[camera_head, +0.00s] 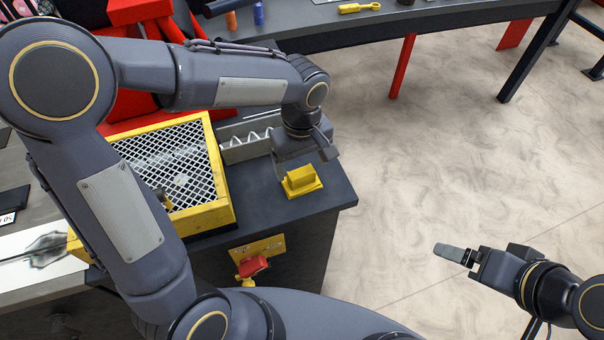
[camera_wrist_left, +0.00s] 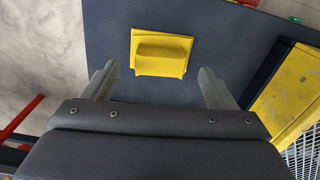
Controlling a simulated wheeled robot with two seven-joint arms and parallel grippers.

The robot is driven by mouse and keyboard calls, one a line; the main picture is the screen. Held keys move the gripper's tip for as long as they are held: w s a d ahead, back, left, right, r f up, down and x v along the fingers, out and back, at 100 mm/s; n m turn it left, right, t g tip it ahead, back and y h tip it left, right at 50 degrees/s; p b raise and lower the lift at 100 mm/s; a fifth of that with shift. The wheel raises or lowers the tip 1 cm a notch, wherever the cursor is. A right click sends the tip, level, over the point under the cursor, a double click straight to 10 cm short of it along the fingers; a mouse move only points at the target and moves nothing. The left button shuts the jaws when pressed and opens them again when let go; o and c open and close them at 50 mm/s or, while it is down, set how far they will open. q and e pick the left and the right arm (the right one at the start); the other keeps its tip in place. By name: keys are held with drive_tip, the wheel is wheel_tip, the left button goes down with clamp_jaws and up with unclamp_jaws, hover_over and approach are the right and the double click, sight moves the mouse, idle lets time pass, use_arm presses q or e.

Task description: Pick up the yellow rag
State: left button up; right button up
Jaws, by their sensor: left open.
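The yellow rag (camera_head: 302,182) lies on the dark grey bench top near its right corner. It is a flat yellow piece with a raised, folded ridge. It also shows in the left wrist view (camera_wrist_left: 161,54), at the upper middle. My left gripper (camera_head: 306,165) is above the rag. In the left wrist view my left gripper (camera_wrist_left: 157,72) has its fingers spread wide and empty, with the rag beyond and between the tips. My right gripper (camera_head: 452,253) is out over the floor at the lower right; its finger gap cannot be made out.
A yellow-framed mesh panel (camera_head: 213,217) lies left of the rag. A grey tray with white zigzag wire (camera_head: 233,155) is behind it. A red and yellow fixture (camera_head: 253,266) is on the bench's front face. The bench edge drops to open floor (camera_head: 440,150) on the right.

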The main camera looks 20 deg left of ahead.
sight(302, 172)
use_arm(q)
drive_tip(key=shift+w+f+p, duration=0.1)
drive_tip(key=shift+f+p, duration=0.25)
drive_tip(key=shift+f, duration=1.85)
drive_tip(key=shift+a, duration=0.1)
drive_tip(key=shift+c, duration=0.4)
drive_tip(key=c, duration=1)
